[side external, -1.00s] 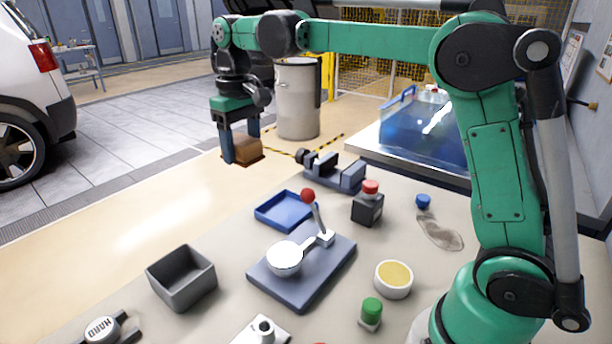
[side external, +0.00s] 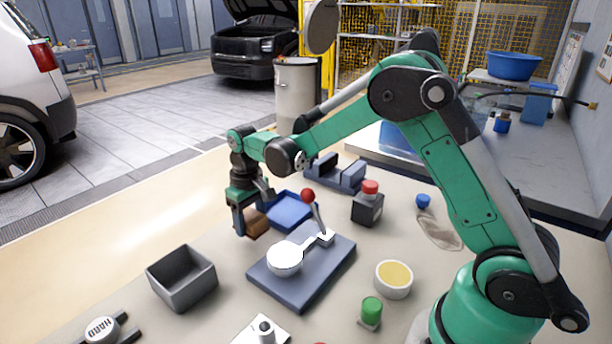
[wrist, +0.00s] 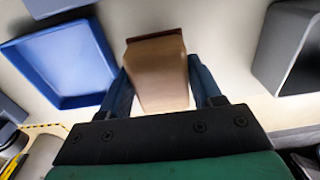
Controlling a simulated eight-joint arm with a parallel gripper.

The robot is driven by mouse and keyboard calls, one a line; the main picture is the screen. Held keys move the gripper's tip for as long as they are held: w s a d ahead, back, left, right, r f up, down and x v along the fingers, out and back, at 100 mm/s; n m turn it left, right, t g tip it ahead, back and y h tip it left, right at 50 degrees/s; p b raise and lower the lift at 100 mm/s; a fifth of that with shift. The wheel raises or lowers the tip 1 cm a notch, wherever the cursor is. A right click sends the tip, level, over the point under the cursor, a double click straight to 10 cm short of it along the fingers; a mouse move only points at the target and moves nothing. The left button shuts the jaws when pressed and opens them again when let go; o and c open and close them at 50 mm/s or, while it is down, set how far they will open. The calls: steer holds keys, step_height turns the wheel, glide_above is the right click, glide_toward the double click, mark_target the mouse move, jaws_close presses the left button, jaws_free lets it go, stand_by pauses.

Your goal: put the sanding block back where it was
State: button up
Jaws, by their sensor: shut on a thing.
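The sanding block (side external: 256,222) is a brown block held between the blue fingers of my gripper (side external: 245,222). In the wrist view the block (wrist: 158,70) sits between the two fingertips of my gripper (wrist: 160,85), with pale bench surface around it. My gripper is shut on it, just left of the blue tray (side external: 290,211) in the side view. The fingers hide part of the block. I cannot tell whether it touches the bench.
A grey open bin (side external: 182,280) stands at the front left. A blue-grey plate (side external: 310,277) carries a white round part and a red-knobbed lever (side external: 310,200). A vise (side external: 335,172) and a red-topped dark box (side external: 368,206) stand behind. Bare bench lies between bin and tray.

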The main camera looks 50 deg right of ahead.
mark_target(252, 230)
steer(key=shift+f, duration=1.5)
steer(key=shift+f, duration=0.15)
steer(key=o, duration=1.2)
